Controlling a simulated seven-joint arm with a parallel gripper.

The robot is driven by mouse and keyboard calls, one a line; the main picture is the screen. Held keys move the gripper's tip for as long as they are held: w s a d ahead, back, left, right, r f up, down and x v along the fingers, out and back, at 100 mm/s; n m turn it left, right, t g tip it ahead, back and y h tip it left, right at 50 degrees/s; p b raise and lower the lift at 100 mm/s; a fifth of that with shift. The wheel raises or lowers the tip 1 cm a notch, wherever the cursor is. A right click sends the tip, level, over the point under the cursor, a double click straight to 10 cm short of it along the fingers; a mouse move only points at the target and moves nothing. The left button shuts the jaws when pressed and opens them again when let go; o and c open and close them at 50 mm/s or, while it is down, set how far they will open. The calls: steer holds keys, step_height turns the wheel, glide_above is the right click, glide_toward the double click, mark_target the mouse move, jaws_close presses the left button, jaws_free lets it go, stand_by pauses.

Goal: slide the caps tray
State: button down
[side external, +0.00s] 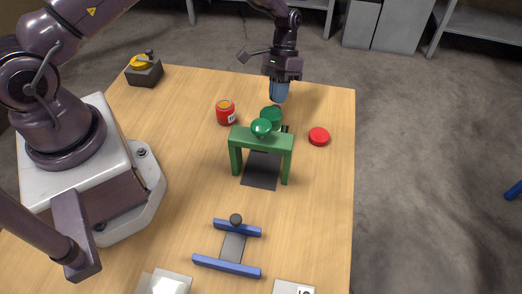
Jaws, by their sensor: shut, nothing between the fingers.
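A grey sliding plate (233,247) lies between two blue rails (226,266) near the front of the table, with a dark round knob (236,220) at its far end. I cannot tell for sure whether this is the caps tray. A green arch (261,140) stands over a dark flat strip (262,172), with a green dome (261,126) on top. My gripper (279,98) is shut, pointing down just behind a green drum (271,114) at the far side of the table. Its fingertips are partly hidden, and contact with the drum cannot be told.
A red can (226,113) stands left of the green drum, and a red cap (319,136) lies near the right edge. A grey box with a yellow top (145,70) is at the back left. Pale boxes (165,284) sit at the front.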

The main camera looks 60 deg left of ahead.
steer(key=shift+s+d+f, duration=0.1)
steer(key=shift+d+f, duration=0.05)
steer(key=shift+f, duration=0.5)
steer(key=shift+s+d, duration=0.1)
steer(key=shift+d, duration=0.05)
steer(key=shift+s+d, duration=0.25)
steer(key=shift+d, duration=0.05)
steer(key=shift+w+a+r, duration=0.1)
steer(key=shift+w+a, duration=0.7)
steer(key=shift+a, duration=0.15)
steer(key=shift+r, duration=0.1)
step_height(320, 180, up, 8)
stand_by(0.6)
